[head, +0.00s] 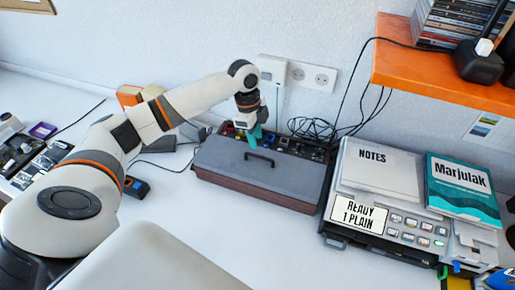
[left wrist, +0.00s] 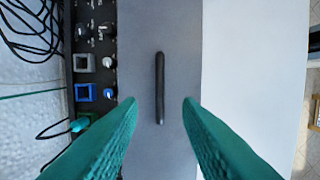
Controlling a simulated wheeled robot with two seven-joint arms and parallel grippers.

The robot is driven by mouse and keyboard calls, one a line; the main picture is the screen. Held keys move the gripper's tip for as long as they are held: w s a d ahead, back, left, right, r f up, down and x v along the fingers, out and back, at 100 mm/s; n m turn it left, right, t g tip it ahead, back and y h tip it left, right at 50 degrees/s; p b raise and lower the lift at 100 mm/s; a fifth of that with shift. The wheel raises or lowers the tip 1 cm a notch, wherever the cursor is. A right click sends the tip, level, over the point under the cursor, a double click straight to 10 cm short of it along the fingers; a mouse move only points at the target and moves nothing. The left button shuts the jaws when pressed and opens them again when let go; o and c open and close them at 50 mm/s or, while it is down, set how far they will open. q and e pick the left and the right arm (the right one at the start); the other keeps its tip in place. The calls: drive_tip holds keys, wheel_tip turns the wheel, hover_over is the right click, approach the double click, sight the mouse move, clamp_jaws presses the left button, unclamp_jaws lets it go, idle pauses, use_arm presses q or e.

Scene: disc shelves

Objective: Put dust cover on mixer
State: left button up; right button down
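The dust cover (head: 232,158) is a grey flat lid with a black bar handle (head: 260,159). It lies at the middle of the desk, over a brown-sided body, and hides most of what is below. The mixer's (head: 297,147) strip of knobs and buttons shows along the cover's far edge; it also shows in the left wrist view (left wrist: 96,45). My left gripper (head: 256,133) has teal fingers and is above the cover's far side. In the left wrist view it is open, its fingers either side of the handle (left wrist: 160,88), not touching it. My right gripper is not in view.
A printer-like machine (head: 390,222) with notes and a book (head: 462,187) stands close on the right. An orange shelf (head: 440,70) overhangs at upper right. Black cables (head: 315,128) lie behind the mixer. Small devices (head: 40,160) sit at left. The desk in front is clear.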

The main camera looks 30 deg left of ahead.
use_arm(q)
drive_tip(key=shift+a+r, duration=0.2)
drive_tip(key=shift+r, duration=0.95)
drive_tip(key=shift+a+r, duration=0.15)
drive_tip(key=shift+r, duration=1)
